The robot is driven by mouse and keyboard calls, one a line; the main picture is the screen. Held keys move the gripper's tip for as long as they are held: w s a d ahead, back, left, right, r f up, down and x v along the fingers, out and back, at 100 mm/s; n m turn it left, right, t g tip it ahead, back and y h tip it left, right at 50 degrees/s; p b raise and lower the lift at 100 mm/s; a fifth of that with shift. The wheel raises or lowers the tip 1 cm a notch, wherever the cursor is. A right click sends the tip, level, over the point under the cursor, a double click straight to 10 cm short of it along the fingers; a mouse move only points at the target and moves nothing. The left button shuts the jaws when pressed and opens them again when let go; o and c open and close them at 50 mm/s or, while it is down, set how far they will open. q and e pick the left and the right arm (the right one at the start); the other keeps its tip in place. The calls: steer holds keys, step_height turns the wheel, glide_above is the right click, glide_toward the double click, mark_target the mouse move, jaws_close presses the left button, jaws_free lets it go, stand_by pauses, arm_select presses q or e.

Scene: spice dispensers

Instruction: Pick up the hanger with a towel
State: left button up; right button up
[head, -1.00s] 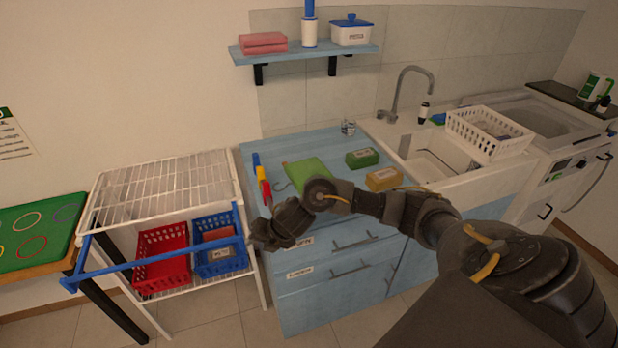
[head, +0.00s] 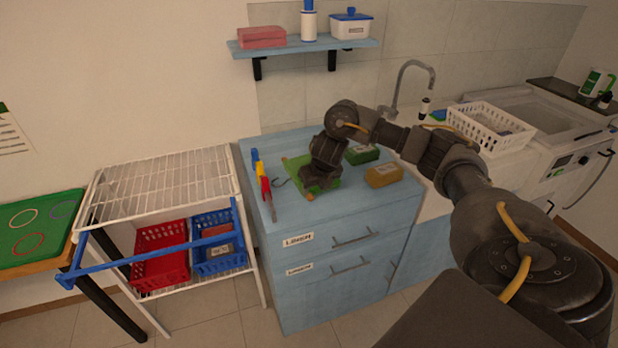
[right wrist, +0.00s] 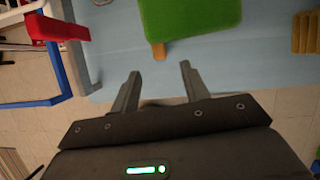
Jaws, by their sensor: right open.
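The green towel (head: 297,163) lies on the light blue counter, partly hidden behind my right gripper. A thin dark hook (head: 281,182) sticks out on its left side, seemingly the hanger's. In the right wrist view the towel (right wrist: 190,22) is at the top, with a small brown nub (right wrist: 158,51) sticking out of its lower edge, perhaps part of the hanger. My right gripper (head: 316,184) is over the towel in the head view. In the right wrist view its open fingers (right wrist: 160,70) are apart, with the nub just beyond their tips and nothing between them. My left gripper is not in view.
A yellow block (head: 383,176) and a green block (head: 362,154) lie right of the towel.

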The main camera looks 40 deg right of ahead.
mark_target(311, 197)
steer(key=shift+w+f, duration=0.2)
steer(key=shift+f, duration=0.4)
steer(key=b+x, duration=0.2)
steer(key=x, duration=0.2)
steer(key=shift+f, duration=0.15)
steer(key=shift+w+d+f, duration=0.15)
steer(key=shift+w+f, duration=0.15)
steer(key=shift+f, duration=0.1)
steer(key=shift+r, duration=0.1)
steer(key=shift+c, duration=0.6)
jaws_close()
